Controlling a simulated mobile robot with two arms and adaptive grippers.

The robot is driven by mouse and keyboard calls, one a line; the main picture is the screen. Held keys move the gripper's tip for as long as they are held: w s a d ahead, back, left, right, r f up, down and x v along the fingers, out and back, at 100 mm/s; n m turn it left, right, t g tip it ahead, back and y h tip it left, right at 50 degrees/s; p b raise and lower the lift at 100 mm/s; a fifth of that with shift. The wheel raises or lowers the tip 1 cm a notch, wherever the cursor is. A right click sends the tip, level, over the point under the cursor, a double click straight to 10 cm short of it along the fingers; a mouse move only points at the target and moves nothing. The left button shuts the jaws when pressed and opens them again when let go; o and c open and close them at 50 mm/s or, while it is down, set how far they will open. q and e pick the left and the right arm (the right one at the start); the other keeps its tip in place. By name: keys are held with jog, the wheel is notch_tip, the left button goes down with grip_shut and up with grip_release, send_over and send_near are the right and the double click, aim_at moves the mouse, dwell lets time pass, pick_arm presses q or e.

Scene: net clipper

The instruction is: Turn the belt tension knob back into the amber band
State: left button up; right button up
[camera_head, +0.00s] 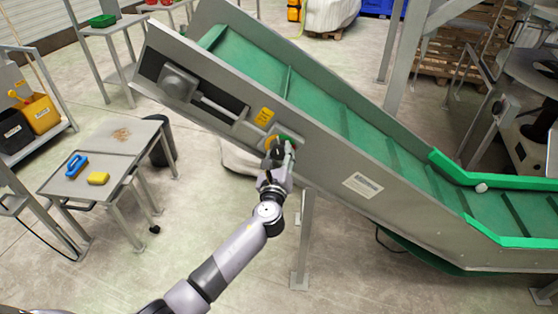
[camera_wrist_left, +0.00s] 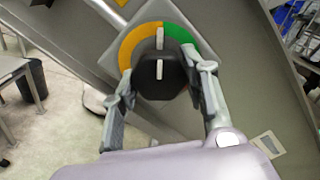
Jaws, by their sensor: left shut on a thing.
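The belt tension knob (camera_wrist_left: 160,76) is black with a white line, in the middle of a dial (camera_wrist_left: 128,50) with an amber band on the left and a green band on the right in the left wrist view. The white line points up, in line with a white mark near where amber meets green. My left gripper (camera_wrist_left: 158,82) has one finger on each side of the knob and is shut on it. In the head view my left gripper (camera_head: 279,153) covers most of the knob, and the dial's amber part (camera_head: 269,142) shows beside it. My right gripper is not in view.
The dial sits on the side wall of an inclined conveyor with a green belt (camera_head: 335,110). A yellow label (camera_head: 265,116) is above it. A metal table (camera_head: 90,160) with a blue-handled brush (camera_head: 77,165) and yellow sponge (camera_head: 98,178) stands at left. Open floor lies between.

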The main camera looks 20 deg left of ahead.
pick_arm(q)
jog(key=n+b, duration=0.3)
jog(key=n, duration=0.2)
jog(key=shift+d+f+n, duration=0.1)
jog(key=shift+f+n, duration=0.05)
jog(key=shift+n, duration=0.15)
jog(key=n+b, duration=0.2)
jog(key=n, duration=0.1)
jog(key=shift+r+n+b, duration=0.2)
jog(key=shift+n+b, duration=0.2)
jog(key=shift+n, duration=0.8)
jog(key=o, duration=1.2)
jog(key=shift+c, duration=0.2)
